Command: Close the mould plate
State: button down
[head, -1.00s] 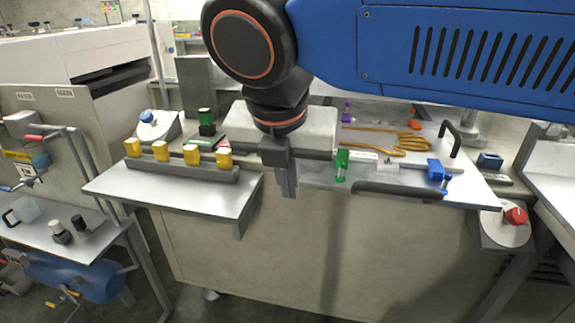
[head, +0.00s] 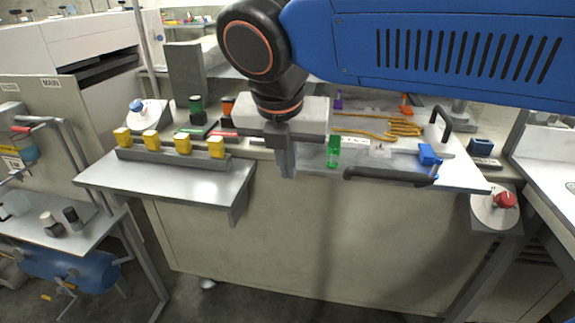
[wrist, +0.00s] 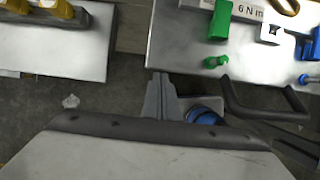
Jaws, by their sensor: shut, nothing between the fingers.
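The mould plate (head: 465,176) is a pale flat plate on the right part of the bench, with orange hand-shaped outlines (head: 395,130) on it. A black bar handle (head: 388,174) runs along its front edge, and it also shows in the wrist view (wrist: 265,112). A second black handle (head: 441,122) stands up at its right side. A green clamp (head: 333,152) and a blue clamp (head: 429,155) sit near the front edge. My gripper (head: 287,168) is shut and empty, left of the front handle and apart from it. In the wrist view its fingers (wrist: 161,92) are together beside the plate's corner.
A grey shelf (head: 190,187) with several yellow blocks (head: 183,143) juts out at left. A red knob (head: 505,200) is at the right end. My arm hides part of the bench's back. Open floor lies in front of the cabinet.

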jog(key=shift+w, duration=0.1)
jog(key=w+d, duration=0.2)
jog(key=w, duration=0.8)
jog(key=w+d, duration=0.2)
jog(key=w, duration=0.9)
jog(key=w+d, duration=0.2)
jog(key=w, duration=0.9)
jog(key=shift+w+d, duration=0.2)
jog(key=shift+w, duration=0.05)
